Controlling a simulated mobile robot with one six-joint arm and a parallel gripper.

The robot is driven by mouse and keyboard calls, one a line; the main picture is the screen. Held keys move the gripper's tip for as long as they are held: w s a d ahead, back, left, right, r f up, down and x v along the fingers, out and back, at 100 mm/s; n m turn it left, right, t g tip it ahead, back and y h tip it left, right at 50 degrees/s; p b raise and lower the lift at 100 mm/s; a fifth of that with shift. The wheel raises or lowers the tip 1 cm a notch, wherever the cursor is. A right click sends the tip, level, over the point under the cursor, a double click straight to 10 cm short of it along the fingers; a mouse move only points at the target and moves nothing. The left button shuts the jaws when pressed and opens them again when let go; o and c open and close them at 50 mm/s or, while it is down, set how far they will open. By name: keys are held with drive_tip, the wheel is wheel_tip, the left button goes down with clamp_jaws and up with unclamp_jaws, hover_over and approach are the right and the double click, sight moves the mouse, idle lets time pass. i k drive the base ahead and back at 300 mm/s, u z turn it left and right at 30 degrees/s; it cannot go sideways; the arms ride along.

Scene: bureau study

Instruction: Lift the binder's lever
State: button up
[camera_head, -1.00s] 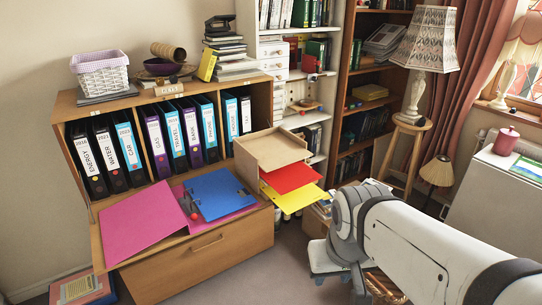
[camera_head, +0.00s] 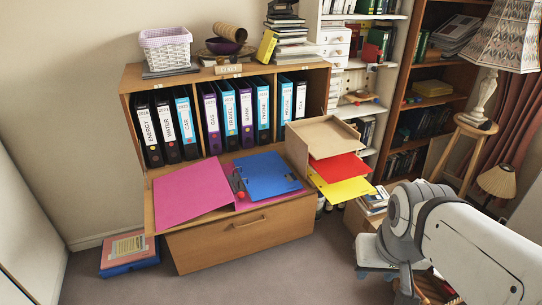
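An open magenta binder (camera_head: 190,190) lies on the cabinet's lowered front flap, its left cover spread toward the left. A dark metal ring mechanism (camera_head: 236,181) runs near its middle. The lever's red ball knob (camera_head: 241,195) shows at the near end of the mechanism; the lever itself is too small to make out well. A blue sheet or folder (camera_head: 268,175) lies on the binder's right half. My arm reaches in from the lower right, well apart from the binder. What seems to be my gripper (camera_head: 376,272) hangs low beside the elbow; its fingers are not clear.
Upright labelled binders (camera_head: 208,118) fill the cabinet behind. A wooden letter tray (camera_head: 318,136) with red and yellow sheets jutting forward stands right of the binder. A white basket (camera_head: 165,50) sits on top. Floor in front of the drawer (camera_head: 240,240) is clear; a blue box (camera_head: 130,255) lies at left.

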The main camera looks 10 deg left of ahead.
sight(239, 194)
drive_tip(key=k, duration=0.55)
drive_tip(key=u, duration=0.6)
drive_tip(key=i, duration=1.75)
drive_tip(key=z, duration=0.7)
